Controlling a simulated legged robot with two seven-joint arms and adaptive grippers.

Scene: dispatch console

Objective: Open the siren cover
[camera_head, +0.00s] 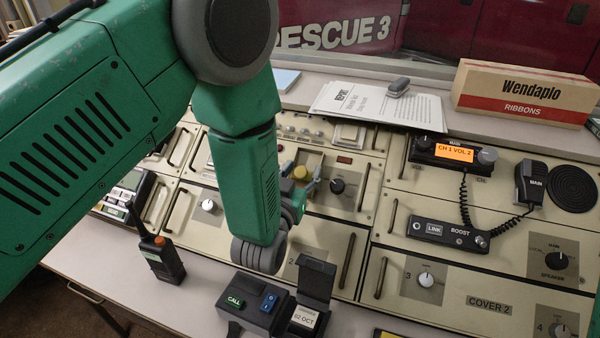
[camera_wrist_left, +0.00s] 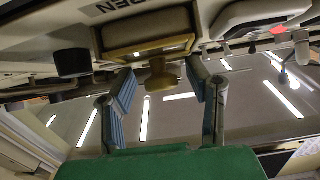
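The siren cover (camera_wrist_left: 150,46) is a yellow, box-like piece on the console face, under a partly visible label ending in "REN" in the left wrist view. A yellow knob (camera_wrist_left: 161,77) stands out from it. In the head view the yellow knob (camera_head: 301,173) shows just past my left forearm. My left gripper (camera_wrist_left: 160,72) is open, with one blue-grey finger on each side of the knob and visible gaps between. In the head view the left gripper (camera_head: 303,180) is partly hidden behind my green arm. I cannot tell whether the cover is raised. My right gripper is out of view.
A black knob (camera_head: 337,186) sits just right of the cover. A handheld radio (camera_head: 162,258), a CALL box (camera_head: 251,303) and a date block (camera_head: 305,318) stand in front. Papers (camera_head: 375,103) and a ribbons box (camera_head: 525,93) lie behind. Upright handles line the panels.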

